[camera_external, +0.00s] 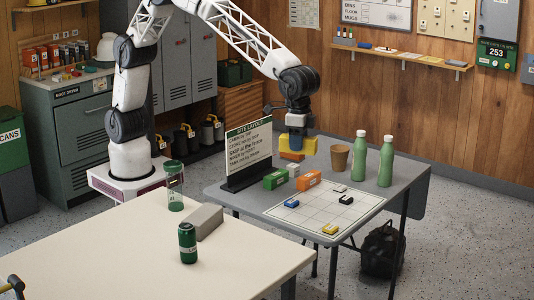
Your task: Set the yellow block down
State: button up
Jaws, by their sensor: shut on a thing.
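My gripper (296,138) hangs down over the far part of the grey table, behind the green and orange blocks. It is shut on a yellow block (311,145), which shows on both sides of the fingers. An orange piece (291,155) shows just below the yellow block. I cannot tell whether the two touch. Another, smaller yellow block (330,229) lies at the front edge of the white grid sheet (318,211).
The grey table (400,178) also bears a green block (275,179), an orange block (308,180), a brown cup (339,157), two green bottles (387,160) and a sign (249,152). Small blue (291,204) and black (346,200) blocks lie on the grid. A pale table (130,258) stands in front.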

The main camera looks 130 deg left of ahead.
jog(key=s+d+m, duration=0.2)
jog(key=d, duration=0.9)
jog(key=s+d+m, duration=0.2)
jog(key=s+d, duration=0.1)
jog(key=d, duration=0.8)
send_over(241, 257)
notch_tip(241, 257, down, 18)
jog(key=r, duration=0.1)
jog(key=shift+a+f, duration=0.1)
jog(key=shift+f, duration=0.45)
jog(key=shift+f, duration=0.1)
jog(key=shift+f, duration=3)
jog(key=shift+f, duration=1.85)
jog(key=shift+f, duration=0.15)
